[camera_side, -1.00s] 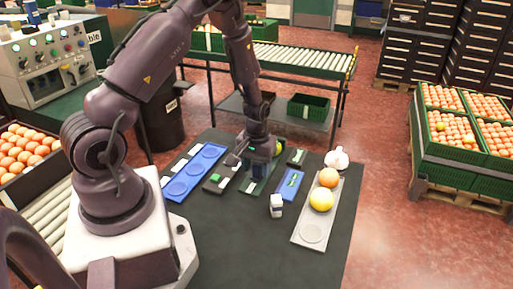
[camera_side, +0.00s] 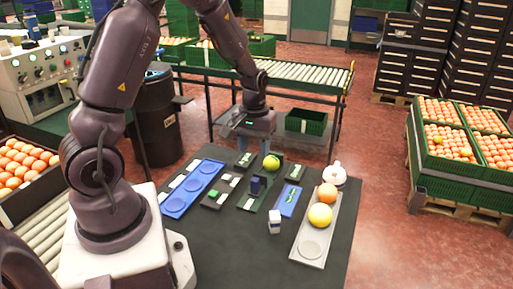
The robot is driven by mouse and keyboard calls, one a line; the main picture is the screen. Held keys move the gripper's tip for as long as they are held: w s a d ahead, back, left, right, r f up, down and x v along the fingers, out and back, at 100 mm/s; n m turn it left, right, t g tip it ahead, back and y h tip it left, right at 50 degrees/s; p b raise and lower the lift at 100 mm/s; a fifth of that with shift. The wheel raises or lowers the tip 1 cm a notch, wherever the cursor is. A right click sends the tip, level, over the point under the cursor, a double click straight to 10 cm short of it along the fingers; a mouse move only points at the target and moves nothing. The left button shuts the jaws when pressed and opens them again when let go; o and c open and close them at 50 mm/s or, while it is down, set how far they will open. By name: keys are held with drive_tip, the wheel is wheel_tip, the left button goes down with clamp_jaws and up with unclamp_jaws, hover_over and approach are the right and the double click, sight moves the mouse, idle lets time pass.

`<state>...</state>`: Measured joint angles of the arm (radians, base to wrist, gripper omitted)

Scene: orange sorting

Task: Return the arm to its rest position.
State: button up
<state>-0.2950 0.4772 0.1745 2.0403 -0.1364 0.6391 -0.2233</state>
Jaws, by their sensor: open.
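My gripper (camera_side: 254,138) is raised above the far edge of the dark work table (camera_side: 235,255). It is open and nothing shows in it; its fingers are small and hard to make out. The blue tray (camera_side: 193,187) at the left has empty recesses.
A small white block (camera_side: 274,222), a blue plate (camera_side: 288,201) and a white rounded object (camera_side: 334,174) stand on the table. A roller conveyor (camera_side: 300,75) runs behind, with a black barrel (camera_side: 157,120) at left. Fruit crates (camera_side: 440,170) stand right. The table's near part is clear.

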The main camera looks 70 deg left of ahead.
drive_tip(key=s+d+r+m+t, duration=0.2)
drive_tip(key=s+d+r+m, duration=0.2)
drive_tip(key=r, duration=0.6)
drive_tip(key=s+d+r+m+t, duration=0.3)
drive_tip(key=s+d+r+m, duration=0.2)
drive_tip(key=s+d+r, duration=0.3)
drive_tip(key=d+r, duration=0.2)
drive_tip(key=d, duration=0.1)
drive_tip(key=shift+s+d+r+t, duration=0.2)
drive_tip(key=shift+s+t, duration=0.1)
drive_tip(key=shift+s, duration=0.1)
